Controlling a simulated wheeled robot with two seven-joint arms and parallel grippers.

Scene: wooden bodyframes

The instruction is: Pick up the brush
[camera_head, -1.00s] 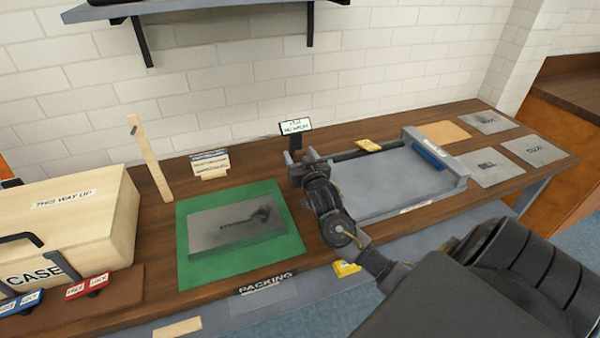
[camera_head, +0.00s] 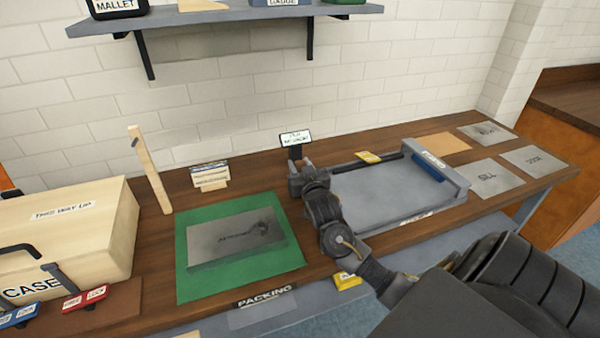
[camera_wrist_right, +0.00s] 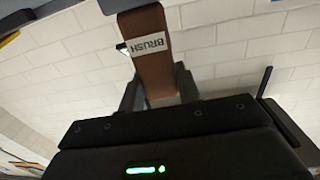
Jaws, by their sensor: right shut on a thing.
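The brush (camera_wrist_right: 152,50) is a brown block-like piece with a white label reading BRUSH, upside down in the right wrist view. My right gripper (camera_wrist_right: 157,92) is shut on it, with a dark finger on either side, and the wall lies beyond. In the head view my right gripper (camera_head: 301,172) is over the back middle of the bench, by a small black-framed sign. The brush cannot be made out there. My left gripper is not in view.
A green mat (camera_head: 210,285) with a grey plate lies left of my arm, and a grey tray frame (camera_head: 380,200) lies right. A wooden case (camera_head: 60,235) and upright stick (camera_head: 150,170) stand further left. A wall shelf (camera_head: 220,15) hangs above.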

